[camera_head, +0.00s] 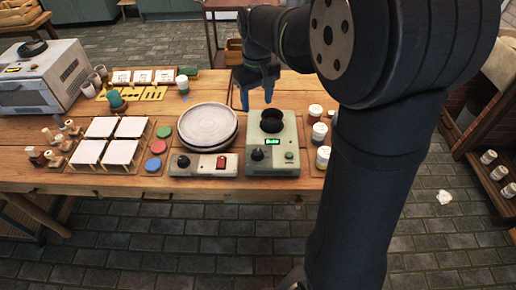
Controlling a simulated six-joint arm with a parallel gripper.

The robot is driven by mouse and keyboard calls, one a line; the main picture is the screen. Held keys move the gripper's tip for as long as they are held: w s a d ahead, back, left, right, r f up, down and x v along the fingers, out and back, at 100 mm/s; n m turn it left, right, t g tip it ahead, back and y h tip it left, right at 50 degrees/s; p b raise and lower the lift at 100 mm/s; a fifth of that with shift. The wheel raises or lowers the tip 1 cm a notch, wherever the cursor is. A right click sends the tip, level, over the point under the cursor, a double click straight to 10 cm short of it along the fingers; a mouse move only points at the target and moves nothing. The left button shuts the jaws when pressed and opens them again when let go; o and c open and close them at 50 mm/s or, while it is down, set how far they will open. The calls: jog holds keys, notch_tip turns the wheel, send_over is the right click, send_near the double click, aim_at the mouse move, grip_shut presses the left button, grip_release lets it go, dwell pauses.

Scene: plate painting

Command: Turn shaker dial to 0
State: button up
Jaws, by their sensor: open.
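The shaker is a pale green box (286,168) at the front middle of the wooden table. It has a dark round cup holder (271,121) on top and a small lit green display. Its black dial (257,154) is on the front panel at left, with a smaller knob (289,155) at right. The dial's setting is too small to read. My gripper (256,99) is blue, open and empty, above and behind the shaker, apart from the dial. My dark arm comes in from the right.
A turntable with a round plate (208,126) stands left of the shaker, with its control box (203,165) in front. Several paint jars (319,133) stand close on the right. White tiles on stands (103,152), coloured discs (158,147) and an oven (40,77) are further left.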

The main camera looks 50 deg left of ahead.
notch_tip(320, 180, down, 2)
jog(key=m, duration=1.3)
send_near(257, 152)
notch_tip(257, 152, down, 9)
jog(key=shift+r, duration=0.15)
jog(key=c, duration=1)
